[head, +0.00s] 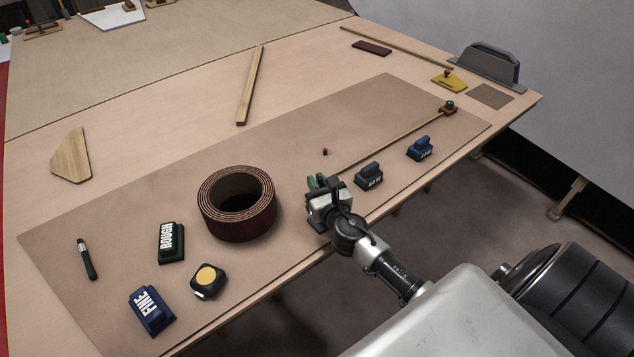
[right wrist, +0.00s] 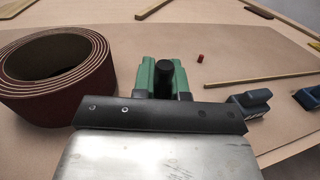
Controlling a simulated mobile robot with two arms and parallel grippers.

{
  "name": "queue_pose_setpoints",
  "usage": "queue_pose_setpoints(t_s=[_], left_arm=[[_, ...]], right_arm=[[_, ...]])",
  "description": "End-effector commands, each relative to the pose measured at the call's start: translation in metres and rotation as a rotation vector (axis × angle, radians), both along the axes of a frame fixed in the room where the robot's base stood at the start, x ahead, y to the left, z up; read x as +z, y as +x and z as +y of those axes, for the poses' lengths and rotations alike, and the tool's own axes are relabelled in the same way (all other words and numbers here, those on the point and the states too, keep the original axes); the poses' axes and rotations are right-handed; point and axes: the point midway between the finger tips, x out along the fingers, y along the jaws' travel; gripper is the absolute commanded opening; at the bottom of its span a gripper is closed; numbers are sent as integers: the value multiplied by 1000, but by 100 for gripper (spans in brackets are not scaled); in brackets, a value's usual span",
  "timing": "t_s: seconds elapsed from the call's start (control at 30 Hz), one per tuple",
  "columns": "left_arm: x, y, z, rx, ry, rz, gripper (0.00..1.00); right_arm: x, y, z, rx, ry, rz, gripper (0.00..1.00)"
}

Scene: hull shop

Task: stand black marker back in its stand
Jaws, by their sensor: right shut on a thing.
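My right gripper (head: 318,183) is over the near edge of the brown mat, to the right of the sanding belt roll. A slim black pen-like thing (head: 87,260) with a pale band lies at the mat's left. I cannot make out the marker's stand for sure. My left gripper is not in view.
The sanding belt roll (head: 237,203) stands close left of the gripper, also in the right wrist view (right wrist: 55,82). Dark block (head: 369,175), blue block (head: 420,148) and wooden stick (head: 390,139) lie right. A red piece (head: 325,152) lies beyond. ROUGH (head: 171,242) and FINE (head: 151,310) blocks are left.

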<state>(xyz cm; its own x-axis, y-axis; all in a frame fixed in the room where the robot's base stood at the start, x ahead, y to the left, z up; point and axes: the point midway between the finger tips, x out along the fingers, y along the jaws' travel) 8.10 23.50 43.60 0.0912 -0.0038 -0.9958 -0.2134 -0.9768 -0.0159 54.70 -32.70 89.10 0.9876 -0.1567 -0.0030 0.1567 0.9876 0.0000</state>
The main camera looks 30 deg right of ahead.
Motion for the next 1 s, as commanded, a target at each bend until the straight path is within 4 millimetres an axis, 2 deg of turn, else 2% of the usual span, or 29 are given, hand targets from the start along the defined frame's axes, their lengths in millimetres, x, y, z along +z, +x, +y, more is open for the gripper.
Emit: queue_pose_setpoints(t_s=[0.87,0.9,1.0], left_arm=[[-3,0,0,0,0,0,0],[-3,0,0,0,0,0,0],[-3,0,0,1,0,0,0]], right_arm=[[-4,0,0,0,0,0,0],[-4,0,0,0,0,0,16],[-4,0,0,0,0,0,31]])
